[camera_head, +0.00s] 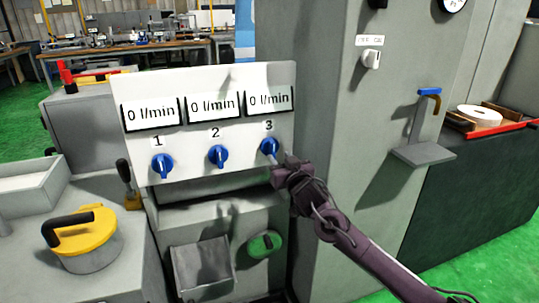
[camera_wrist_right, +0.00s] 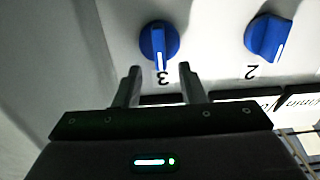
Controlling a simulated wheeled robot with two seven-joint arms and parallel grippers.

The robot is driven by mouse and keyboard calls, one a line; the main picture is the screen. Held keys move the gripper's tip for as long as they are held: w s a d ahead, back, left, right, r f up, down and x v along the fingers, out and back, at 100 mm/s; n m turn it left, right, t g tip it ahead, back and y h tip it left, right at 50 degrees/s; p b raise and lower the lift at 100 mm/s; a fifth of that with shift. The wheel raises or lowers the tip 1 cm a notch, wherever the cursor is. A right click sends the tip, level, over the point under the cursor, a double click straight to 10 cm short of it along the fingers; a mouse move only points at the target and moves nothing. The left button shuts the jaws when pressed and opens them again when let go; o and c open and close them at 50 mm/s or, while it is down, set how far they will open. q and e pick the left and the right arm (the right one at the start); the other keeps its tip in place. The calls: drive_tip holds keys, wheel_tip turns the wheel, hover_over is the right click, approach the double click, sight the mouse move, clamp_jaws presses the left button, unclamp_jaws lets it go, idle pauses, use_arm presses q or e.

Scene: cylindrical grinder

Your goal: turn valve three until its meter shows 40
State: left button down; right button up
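A white panel (camera_head: 199,85) carries three blue valves numbered 1, 2 and 3, each under a meter. Valve three (camera_head: 269,147) is the rightmost, and its meter (camera_head: 269,99) reads 0 l/min. My right gripper (camera_head: 282,160) is at the lower right of valve three. In the right wrist view, where the panel appears upside down, valve three (camera_wrist_right: 159,42) lies just beyond the open, empty fingers (camera_wrist_right: 157,85), roughly centred between them. I see no contact. Its white mark points toward the numeral 3. My left gripper is not in view.
Valve two (camera_head: 218,156) and valve one (camera_head: 162,165) sit to the left, their meters also at 0 l/min. A grey machine column (camera_head: 330,110) rises right of the panel. A yellow-lidded pot (camera_head: 85,235) stands at lower left, and a grey bin (camera_head: 203,268) is below the panel.

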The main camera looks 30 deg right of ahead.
sight(274, 151)
drive_tip(key=shift+x, duration=2.6)
drive_tip(key=shift+f, duration=0.15)
clamp_jaws()
